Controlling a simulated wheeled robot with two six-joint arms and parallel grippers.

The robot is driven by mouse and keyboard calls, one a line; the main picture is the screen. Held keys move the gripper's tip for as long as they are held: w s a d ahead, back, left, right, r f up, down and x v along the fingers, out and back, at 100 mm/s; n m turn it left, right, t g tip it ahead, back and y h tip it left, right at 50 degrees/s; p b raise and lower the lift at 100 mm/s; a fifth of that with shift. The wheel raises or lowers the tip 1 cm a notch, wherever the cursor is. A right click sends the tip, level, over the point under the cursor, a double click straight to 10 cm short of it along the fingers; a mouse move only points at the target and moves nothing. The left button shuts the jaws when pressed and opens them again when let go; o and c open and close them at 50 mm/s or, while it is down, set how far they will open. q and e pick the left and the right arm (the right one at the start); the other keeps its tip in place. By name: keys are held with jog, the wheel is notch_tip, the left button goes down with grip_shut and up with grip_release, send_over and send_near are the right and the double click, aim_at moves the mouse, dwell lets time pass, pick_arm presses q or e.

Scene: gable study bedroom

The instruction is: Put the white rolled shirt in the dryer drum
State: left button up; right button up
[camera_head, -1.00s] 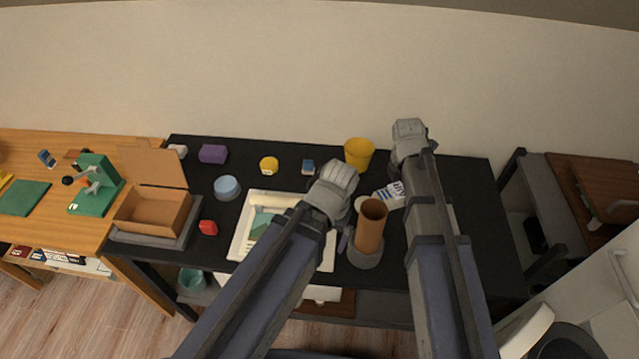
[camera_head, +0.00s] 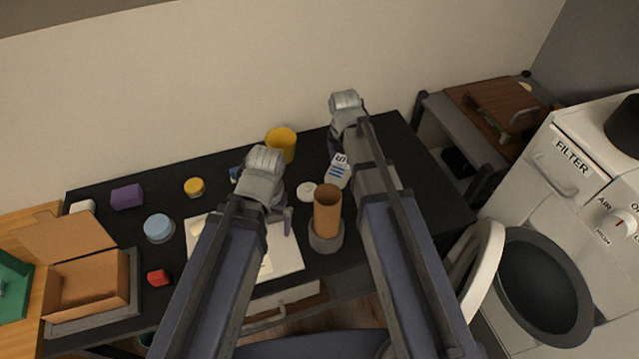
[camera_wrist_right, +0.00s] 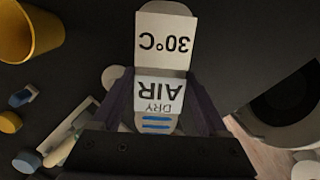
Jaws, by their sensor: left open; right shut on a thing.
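My right gripper (camera_head: 338,143) is shut on a white item, taken as the rolled shirt (camera_head: 338,172), near the back of the black table. In the right wrist view, the item (camera_wrist_right: 157,123) shows blue stripes and printed tags reading "DRY AIR" and "30°C" between the fingers; its rolled shape is largely hidden. Whether it is clear of the table, I cannot tell. My left gripper (camera_head: 282,210) is open and empty above the white tray. The dryer (camera_head: 540,185) is at the right, its round door (camera_head: 484,268) open and its drum (camera_head: 540,285) dark inside.
Between the arms stands a brown cup (camera_head: 327,212) in a grey base. A yellow cup (camera_head: 281,146) is behind.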

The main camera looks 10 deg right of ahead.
pick_arm(q)
notch_tip(320, 180, down, 6)
jog(key=b, duration=0.5)
pick_arm(e)
notch_tip(320, 180, down, 6)
pick_arm(q)
jog(key=shift+f+b, duration=0.1)
jog(key=shift+b, duration=0.25)
pick_arm(e)
jog(key=shift+f, duration=0.1)
pick_arm(q)
notch_tip(320, 180, down, 4)
jog(key=b, duration=0.3)
jog(key=shift+r, duration=0.25)
pick_arm(e)
notch_tip(320, 180, down, 4)
jog(key=shift+r, duration=0.25)
pick_arm(q)
jog(key=shift+b, duration=0.3)
jog(key=shift+f, duration=0.15)
pick_arm(e)
jog(key=shift+f, duration=0.15)
jog(key=o, duration=1.6)
jog(key=shift+c, duration=0.2)
